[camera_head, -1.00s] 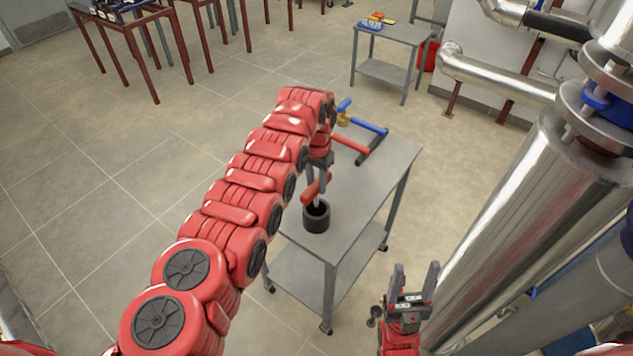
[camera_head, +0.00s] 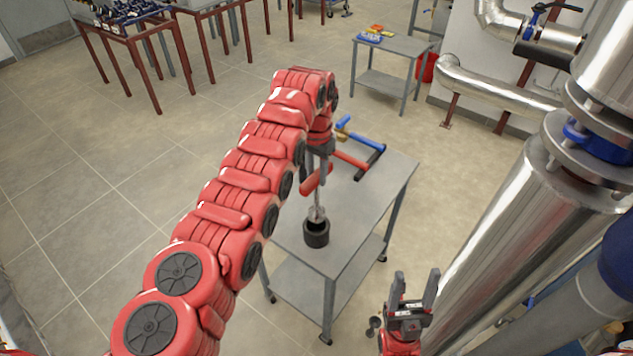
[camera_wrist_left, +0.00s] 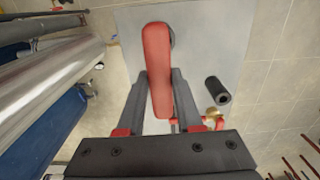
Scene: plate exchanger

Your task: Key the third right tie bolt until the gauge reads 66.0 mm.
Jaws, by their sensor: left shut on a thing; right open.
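A tool with a red cross handle (camera_head: 317,180) and a grey metal shaft (camera_head: 317,212) stands over a black cup (camera_head: 316,234) on the grey cart. The shaft's lower end is at or inside the cup's mouth. My left gripper (camera_head: 319,168) is shut on the red handle from above. In the left wrist view the red handle (camera_wrist_left: 158,70) lies between the two dark fingers. My right gripper (camera_head: 412,290) is open and empty at the lower right, with its fingers pointing up. No tie bolt and no gauge reading can be made out.
The cart's top (camera_head: 365,205) also holds a bar tool with blue (camera_head: 362,141), brass, red and black parts behind my left gripper. Large steel pipes (camera_head: 520,220) stand at the right. A second cart (camera_head: 392,45) stands farther back. Open floor lies to the left.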

